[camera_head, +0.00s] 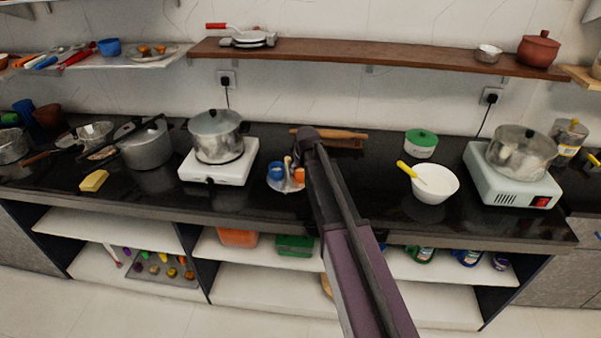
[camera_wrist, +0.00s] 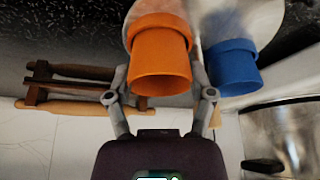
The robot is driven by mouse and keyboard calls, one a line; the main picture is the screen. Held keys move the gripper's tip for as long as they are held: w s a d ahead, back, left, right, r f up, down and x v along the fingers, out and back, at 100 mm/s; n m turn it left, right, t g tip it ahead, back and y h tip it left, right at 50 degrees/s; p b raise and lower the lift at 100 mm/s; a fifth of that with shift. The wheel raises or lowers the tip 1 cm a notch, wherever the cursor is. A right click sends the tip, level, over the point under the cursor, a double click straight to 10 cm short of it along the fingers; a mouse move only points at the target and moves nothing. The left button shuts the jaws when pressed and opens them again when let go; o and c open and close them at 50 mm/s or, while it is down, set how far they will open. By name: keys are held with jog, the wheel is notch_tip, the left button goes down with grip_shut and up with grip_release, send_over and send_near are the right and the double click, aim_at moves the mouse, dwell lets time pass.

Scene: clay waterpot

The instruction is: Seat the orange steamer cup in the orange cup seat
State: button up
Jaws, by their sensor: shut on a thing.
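The orange steamer cup (camera_wrist: 160,72) is between the two fingers of my gripper (camera_wrist: 163,82) in the wrist view. My gripper is shut on it, one finger on each side. The cup has a wider orange band at its upper end in that view; I cannot tell whether this is its own rim or the orange cup seat. In the head view the orange cup (camera_head: 299,175) shows at the right side of a small round metal stand (camera_head: 287,187), partly hidden by my arm. I cannot tell whether the cup touches the stand.
A blue cup (camera_wrist: 233,70) is close beside the orange cup; it also shows in the head view (camera_head: 276,171). A pot (camera_head: 216,135) on a white stove stands left. A rolling pin (camera_head: 345,134) lies behind. A white bowl (camera_head: 436,186) stands right. A shelf (camera_head: 380,55) runs above.

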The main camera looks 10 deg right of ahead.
jog(key=shift+w+f, duration=0.1)
jog(key=shift+f, duration=0.05)
jog(key=shift+f, duration=0.15)
jog(key=o, duration=0.9)
jog(key=shift+r, duration=0.25)
jog(key=p+v, duration=1.1)
jog(key=shift+r, duration=0.4)
jog(key=shift+s, duration=0.25)
dwell(0.5)
jog(key=s+g, duration=0.1)
jog(key=s, duration=0.7)
jog(key=s+f+g, duration=0.1)
jog(key=s+g, duration=0.1)
jog(key=s, duration=0.6)
jog(key=s+g, duration=0.1)
jog(key=s, duration=0.7)
jog(key=shift+s+a+f+m+g, duration=0.2)
jog(key=shift+m+g, duration=0.1)
jog(key=shift+m, duration=0.1)
